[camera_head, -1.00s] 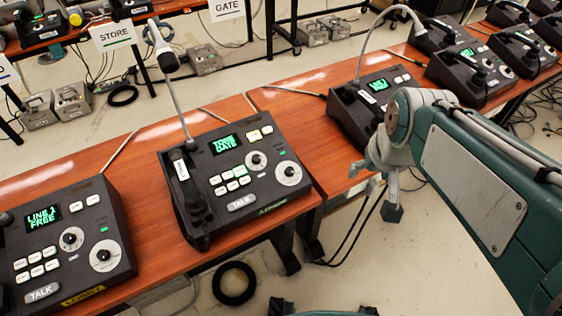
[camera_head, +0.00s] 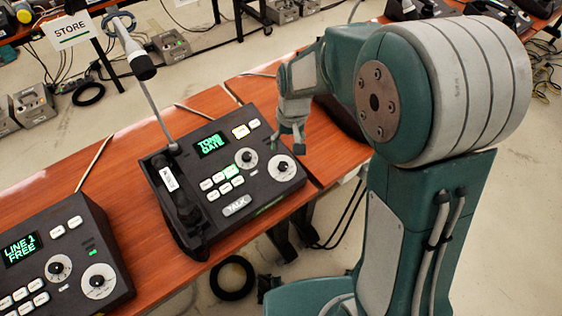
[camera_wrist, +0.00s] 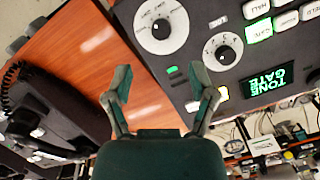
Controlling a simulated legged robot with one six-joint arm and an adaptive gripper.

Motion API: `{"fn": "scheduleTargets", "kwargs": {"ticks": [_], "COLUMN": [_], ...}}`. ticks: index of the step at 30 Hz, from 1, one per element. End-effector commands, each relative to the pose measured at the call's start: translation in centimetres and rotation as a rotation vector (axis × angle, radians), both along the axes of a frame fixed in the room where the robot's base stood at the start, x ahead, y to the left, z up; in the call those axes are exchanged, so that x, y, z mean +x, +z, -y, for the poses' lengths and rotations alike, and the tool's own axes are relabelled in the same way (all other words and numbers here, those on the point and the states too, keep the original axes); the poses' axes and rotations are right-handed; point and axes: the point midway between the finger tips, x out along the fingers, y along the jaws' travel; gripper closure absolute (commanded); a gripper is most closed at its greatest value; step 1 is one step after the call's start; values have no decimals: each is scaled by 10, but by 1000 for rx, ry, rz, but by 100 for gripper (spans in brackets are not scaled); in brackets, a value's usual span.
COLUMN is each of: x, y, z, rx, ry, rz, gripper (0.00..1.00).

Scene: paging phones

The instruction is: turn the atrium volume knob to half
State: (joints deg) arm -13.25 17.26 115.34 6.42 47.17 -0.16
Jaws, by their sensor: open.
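A dark paging phone (camera_head: 206,244) with a green "TONE GATE" screen stands on the orange table in the head view. It has a larger dial (camera_head: 281,167) at its right edge and a smaller dial (camera_head: 246,158) beside it. I cannot read its name plate or which dial is marked volume. In the wrist view the larger dial (camera_wrist: 160,27) and smaller dial (camera_wrist: 222,52) lie ahead of the fingers, with black knobs on pale scales. My gripper (camera_wrist: 165,80) is open and empty, apart from both dials. In the head view my gripper (camera_head: 288,145) hovers over the phone's right side.
A "LINE 1 FREE" phone (camera_head: 115,283) stands at left. The gooseneck microphone (camera_head: 140,62) rises behind the middle phone. Another phone's black coiled cord (camera_wrist: 17,72) shows at left in the wrist view. Bare orange table (camera_wrist: 80,50) lies between the phones there.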

Motion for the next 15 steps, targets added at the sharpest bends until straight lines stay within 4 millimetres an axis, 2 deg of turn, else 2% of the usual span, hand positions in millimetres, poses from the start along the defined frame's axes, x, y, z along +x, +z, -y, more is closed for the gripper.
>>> {"fn": "scheduleTargets", "kwargs": {"ticks": [9,15], "x": [-2,-2], "y": [-61,-85], "z": [-8,-10], "rx": [-6,-5], "ry": [1,1], "rz": [-5,-2], "gripper": [27,27]}}
